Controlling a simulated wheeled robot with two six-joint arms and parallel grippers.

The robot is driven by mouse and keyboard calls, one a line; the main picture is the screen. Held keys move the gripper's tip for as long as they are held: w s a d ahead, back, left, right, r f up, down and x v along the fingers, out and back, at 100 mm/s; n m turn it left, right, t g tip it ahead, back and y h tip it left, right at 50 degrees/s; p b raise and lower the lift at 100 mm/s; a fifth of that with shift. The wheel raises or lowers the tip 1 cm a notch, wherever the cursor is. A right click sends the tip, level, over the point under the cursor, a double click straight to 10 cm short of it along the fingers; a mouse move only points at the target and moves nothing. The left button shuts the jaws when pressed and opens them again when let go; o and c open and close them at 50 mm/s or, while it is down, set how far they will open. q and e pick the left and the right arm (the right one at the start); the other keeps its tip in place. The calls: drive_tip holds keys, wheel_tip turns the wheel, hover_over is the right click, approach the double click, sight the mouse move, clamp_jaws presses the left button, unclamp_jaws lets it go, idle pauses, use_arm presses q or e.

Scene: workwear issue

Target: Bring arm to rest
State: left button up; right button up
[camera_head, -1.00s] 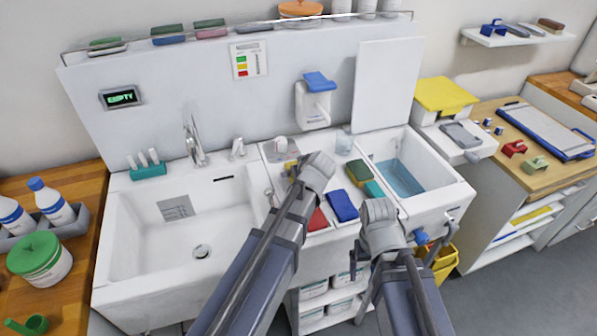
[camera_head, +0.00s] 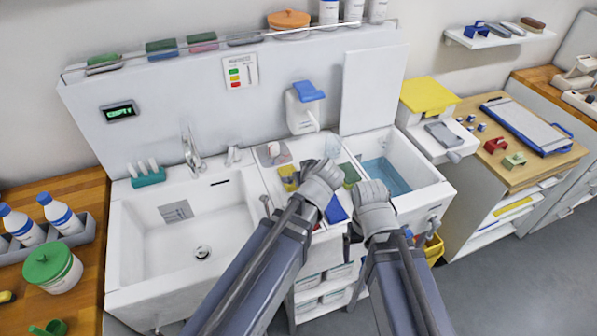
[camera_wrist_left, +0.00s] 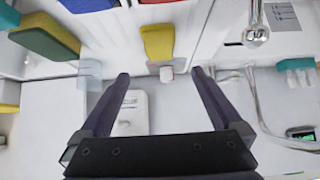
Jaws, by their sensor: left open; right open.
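My left gripper (camera_wrist_left: 160,85) is open and empty in the left wrist view, its two dark fingers apart. In the head view its grey wrist (camera_head: 322,182) is over the middle counter, hiding the fingers and part of a blue cloth (camera_head: 336,210). A yellow sponge (camera_head: 288,177) lies just left of that wrist; it also shows beyond the fingers in the left wrist view (camera_wrist_left: 158,42). My right gripper (camera_head: 376,208) is open, close to the right of the left one, by the counter's front edge. Its fingertips are hard to make out.
A sink basin (camera_head: 140,232) is on the left, a water-filled basin (camera_head: 415,193) on the right. A green sponge (camera_head: 350,174) lies between the wrists. A soap dispenser (camera_head: 303,112) hangs behind. The left basin is free.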

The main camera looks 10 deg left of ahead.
sight(290, 175)
use_arm(q)
drive_tip(key=shift+f, duration=0.1)
drive_tip(key=b+x, duration=0.9)
drive_tip(key=x, duration=0.3)
drive_tip(key=shift+f, duration=0.1)
idle(0.3)
